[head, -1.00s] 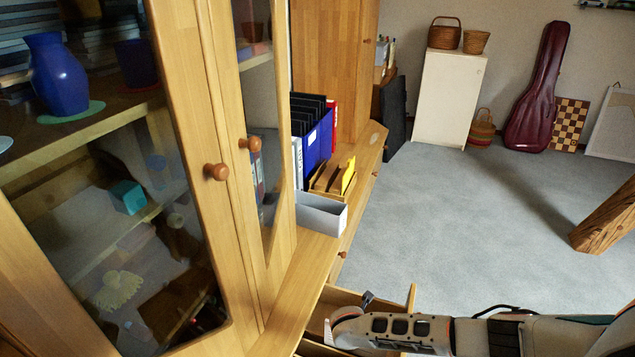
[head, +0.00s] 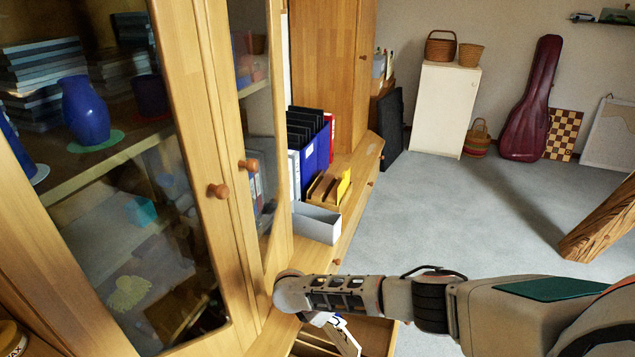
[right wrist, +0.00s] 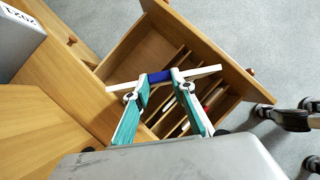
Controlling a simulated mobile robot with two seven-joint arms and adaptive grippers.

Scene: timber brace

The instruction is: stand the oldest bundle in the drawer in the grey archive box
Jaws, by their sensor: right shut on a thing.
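My right gripper (right wrist: 158,82) is shut on a thin bundle (right wrist: 160,76) of white paper with a blue band, seen edge-on in the right wrist view. It holds the bundle above the open drawer (right wrist: 140,47); no date on it can be read. Inside the drawer, slanted wooden dividers stand with several other bundles, one showing red (right wrist: 212,97). The grey archive box (head: 317,222) stands open-topped on the cabinet ledge, beyond the drawer in the head view. My left gripper is out of view.
Glass cabinet doors with a round knob (head: 218,191) stand close on the left. Behind the grey box are a wooden letter rack (head: 325,190) and blue binders (head: 312,157). A timber brace (head: 600,222) slants at the right. The carpet between is clear.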

